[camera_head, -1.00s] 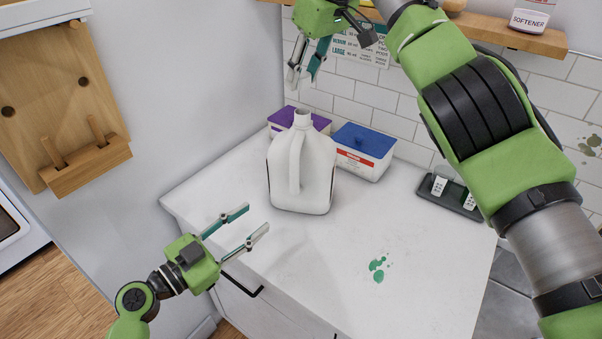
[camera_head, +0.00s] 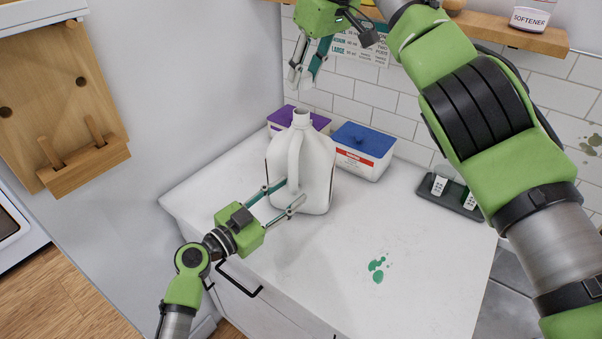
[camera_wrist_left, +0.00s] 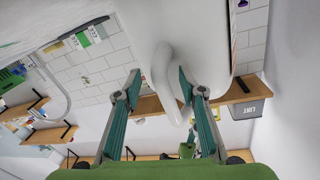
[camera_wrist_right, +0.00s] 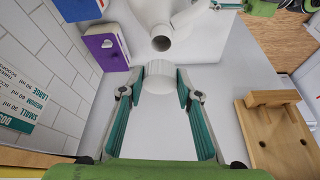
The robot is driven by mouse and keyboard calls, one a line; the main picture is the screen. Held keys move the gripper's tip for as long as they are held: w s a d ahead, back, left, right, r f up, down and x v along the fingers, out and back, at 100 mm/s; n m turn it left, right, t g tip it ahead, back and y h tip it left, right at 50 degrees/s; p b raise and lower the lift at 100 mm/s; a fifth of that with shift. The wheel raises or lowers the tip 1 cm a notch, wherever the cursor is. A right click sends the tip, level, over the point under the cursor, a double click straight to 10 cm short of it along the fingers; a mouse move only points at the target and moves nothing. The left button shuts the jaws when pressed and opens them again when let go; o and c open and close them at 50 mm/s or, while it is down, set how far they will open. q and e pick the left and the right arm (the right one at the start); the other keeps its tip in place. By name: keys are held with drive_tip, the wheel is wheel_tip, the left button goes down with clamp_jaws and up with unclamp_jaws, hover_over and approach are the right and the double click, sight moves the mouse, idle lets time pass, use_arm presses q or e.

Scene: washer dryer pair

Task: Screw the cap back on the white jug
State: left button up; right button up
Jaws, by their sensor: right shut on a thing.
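The white jug (camera_head: 318,165) stands upright on the counter, its neck open and bare in the right wrist view (camera_wrist_right: 162,43). My right gripper (camera_head: 303,80) is above the jug's neck. In the right wrist view it is shut on a white round cap (camera_wrist_right: 160,77), held apart from the neck. My left gripper (camera_head: 287,195) is low at the jug's handle side. In the left wrist view its fingers are apart, with the jug's handle (camera_wrist_left: 163,75) between the tips, closer to the right-hand finger. The cap is hard to make out in the head view.
A purple-lidded box (camera_head: 285,117) and a blue-lidded box (camera_head: 364,150) stand behind the jug. A dark tray with white pieces (camera_head: 452,192) is at the right. Green spill spots (camera_head: 377,268) mark the otherwise clear front counter. A wooden shelf (camera_head: 480,28) runs above.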

sight(309, 87)
use_arm(q)
clamp_jaws()
use_arm(e)
drive_tip(key=shift+s+d+f, duration=0.1)
drive_tip(key=shift+d+f, duration=0.05)
drive_tip(key=shift+f, duration=2.35)
drive_tip(key=shift+f, duration=0.1)
drive_tip(key=shift+f, duration=0.75)
drive_tip(key=shift+f, duration=0.6)
